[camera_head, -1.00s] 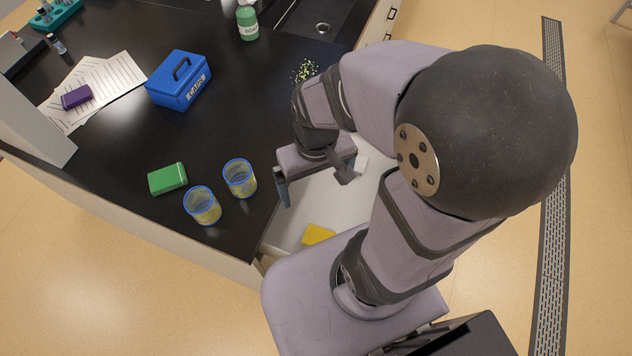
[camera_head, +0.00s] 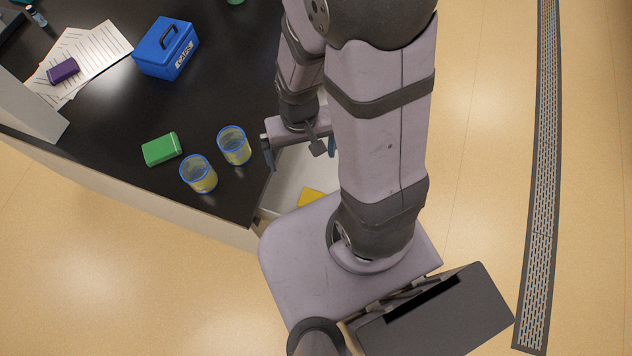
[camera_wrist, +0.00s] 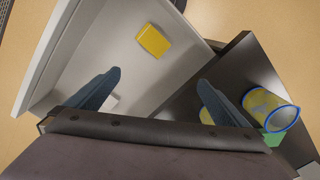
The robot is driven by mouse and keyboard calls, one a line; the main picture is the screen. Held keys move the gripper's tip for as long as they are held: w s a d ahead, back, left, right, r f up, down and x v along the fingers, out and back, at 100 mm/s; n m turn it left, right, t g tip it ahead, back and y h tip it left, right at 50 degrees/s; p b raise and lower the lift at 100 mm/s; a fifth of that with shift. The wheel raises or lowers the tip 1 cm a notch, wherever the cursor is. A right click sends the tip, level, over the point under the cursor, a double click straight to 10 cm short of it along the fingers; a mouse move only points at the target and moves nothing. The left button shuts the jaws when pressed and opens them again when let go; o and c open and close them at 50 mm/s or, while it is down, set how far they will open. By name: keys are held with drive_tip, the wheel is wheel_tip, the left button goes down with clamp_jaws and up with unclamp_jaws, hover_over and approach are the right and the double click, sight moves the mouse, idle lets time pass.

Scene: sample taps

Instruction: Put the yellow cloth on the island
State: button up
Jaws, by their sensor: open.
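The yellow cloth (camera_head: 311,198) is a small flat block lying inside an open white drawer (camera_head: 288,183). In the head view my base and arm partly cover the drawer. In the wrist view the yellow cloth (camera_wrist: 153,40) lies whole on the drawer floor (camera_wrist: 110,50), beyond my fingertips. My gripper (camera_head: 300,155) is open and empty over the drawer; in the wrist view its two fingers (camera_wrist: 158,78) stand wide apart and do not touch the cloth. The island (camera_head: 110,120) has a black top beside the drawer; its dark edge also shows in the wrist view (camera_wrist: 258,72).
Two yellow cups with blue rims (camera_head: 199,174) (camera_head: 234,146) stand near the island's corner by the drawer. A green block (camera_head: 161,149), a blue box (camera_head: 166,48), and a purple block (camera_head: 63,70) on papers (camera_head: 100,50) lie farther left. Bare black top lies between them.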

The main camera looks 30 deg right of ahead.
wheel_tip(320, 180, down, 8)
drive_tip(key=s+m+p, duration=0.1)
drive_tip(key=m+p, duration=0.1)
drive_tip(key=m, duration=0.1)
drive_tip(key=m+t+h+p, duration=0.1)
drive_tip(key=m+h+p, duration=0.1)
drive_tip(key=m, duration=0.1)
approach(308, 195)
drive_tip(key=s+f, duration=0.1)
drive_tip(key=s, duration=0.1)
drive_tip(key=s+f, duration=0.1)
drive_tip(key=s, duration=0.1)
drive_tip(key=shift+d+f, duration=0.2)
drive_tip(key=shift+f, duration=0.2)
drive_tip(key=shift+s+f+m+t+h, duration=0.1)
drive_tip(key=shift+f+m+t+h, duration=0.2)
drive_tip(key=shift+f+t+h, duration=0.3)
drive_tip(key=shift+d+t, duration=0.35)
drive_tip(key=shift+t, duration=0.25)
drive_tip(key=shift+f, duration=0.1)
drive_tip(key=shift+b+x, duration=1.8)
drive_tip(key=shift+x, duration=0.65)
drive_tip(key=c, duration=1.2)
